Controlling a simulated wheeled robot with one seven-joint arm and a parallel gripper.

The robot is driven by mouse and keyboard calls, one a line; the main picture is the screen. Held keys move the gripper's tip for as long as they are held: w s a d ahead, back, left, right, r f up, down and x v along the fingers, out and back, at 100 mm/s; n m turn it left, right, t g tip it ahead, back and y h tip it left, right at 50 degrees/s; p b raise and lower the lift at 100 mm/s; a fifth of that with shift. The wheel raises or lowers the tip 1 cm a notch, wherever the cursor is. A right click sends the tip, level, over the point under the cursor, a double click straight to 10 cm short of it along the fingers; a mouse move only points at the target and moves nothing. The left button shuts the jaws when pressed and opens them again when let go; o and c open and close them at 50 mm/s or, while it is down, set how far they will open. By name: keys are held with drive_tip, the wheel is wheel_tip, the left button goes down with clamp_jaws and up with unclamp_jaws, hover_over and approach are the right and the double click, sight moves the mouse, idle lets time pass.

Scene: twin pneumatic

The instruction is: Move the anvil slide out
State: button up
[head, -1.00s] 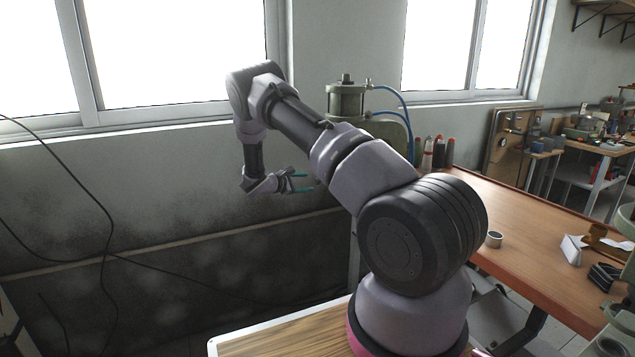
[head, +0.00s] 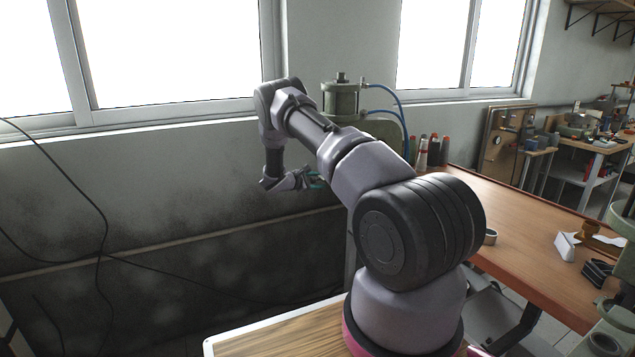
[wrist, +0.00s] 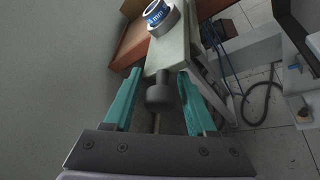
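My gripper (wrist: 159,75) is open, with its two teal fingers well apart in the wrist view. A dark round knob (wrist: 160,93) shows between the fingers, with a gap on both sides; it appears joined to a pale grey-green bar or body (wrist: 176,50) beyond it. This looks like the anvil slide's end, but I cannot be sure. In the head view my gripper (head: 314,178) is at the left side of the green pneumatic press (head: 342,100). The press's lower part and the slide are hidden behind my arm there.
The press has blue hoses (head: 403,105) at its top. A ring with a blue label (wrist: 157,15) is at the top of the wrist view. A wall with windows is behind.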

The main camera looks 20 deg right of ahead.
drive_tip(key=shift+f, duration=0.1)
clamp_jaws()
drive_tip(key=shift+s, duration=0.1)
